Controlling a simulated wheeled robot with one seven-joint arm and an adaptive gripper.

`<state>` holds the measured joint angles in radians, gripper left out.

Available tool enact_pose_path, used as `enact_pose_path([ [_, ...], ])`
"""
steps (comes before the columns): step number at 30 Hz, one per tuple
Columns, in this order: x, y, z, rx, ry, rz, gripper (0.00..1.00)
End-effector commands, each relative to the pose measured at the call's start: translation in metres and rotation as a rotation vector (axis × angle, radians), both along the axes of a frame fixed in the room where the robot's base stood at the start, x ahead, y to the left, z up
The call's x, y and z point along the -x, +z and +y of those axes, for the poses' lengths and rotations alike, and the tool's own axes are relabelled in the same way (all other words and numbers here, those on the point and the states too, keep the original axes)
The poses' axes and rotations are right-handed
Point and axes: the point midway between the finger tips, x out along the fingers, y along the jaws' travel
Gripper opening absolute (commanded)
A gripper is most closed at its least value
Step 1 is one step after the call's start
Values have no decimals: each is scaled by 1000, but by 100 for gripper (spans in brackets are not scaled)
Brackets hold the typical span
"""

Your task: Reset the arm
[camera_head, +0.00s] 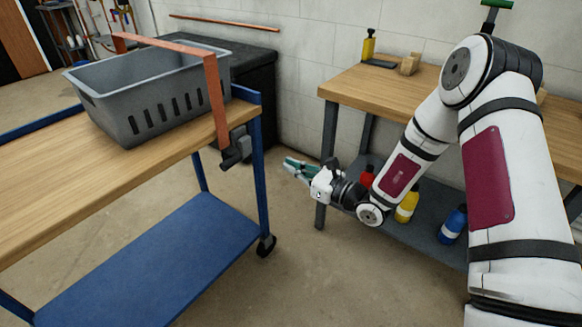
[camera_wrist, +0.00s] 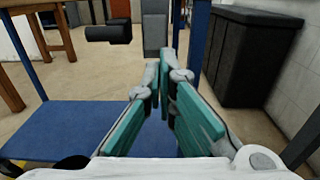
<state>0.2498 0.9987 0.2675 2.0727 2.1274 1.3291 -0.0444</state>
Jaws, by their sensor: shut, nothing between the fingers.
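My gripper (camera_head: 290,165) is at the end of my white arm, which reaches down and left in the head view. It hangs in the gap between the blue cart and the wooden workbench, below the height of their tops. In the wrist view my gripper (camera_wrist: 163,58) shows its two teal fingers converging, with the tips together and nothing between them.
A black chest (camera_head: 255,80) stands against the wall.

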Motion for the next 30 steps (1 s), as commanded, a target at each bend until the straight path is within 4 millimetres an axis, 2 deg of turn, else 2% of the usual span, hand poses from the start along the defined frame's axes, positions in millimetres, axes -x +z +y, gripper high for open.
enact_pose_path([
  [20,1,4,1,3,8,-8,0],
  [23,8,21,8,22,56,-45,0],
  [26,26,53,19,64,156,-116,0],
  [30,69,104,36,156,345,-246,0],
])
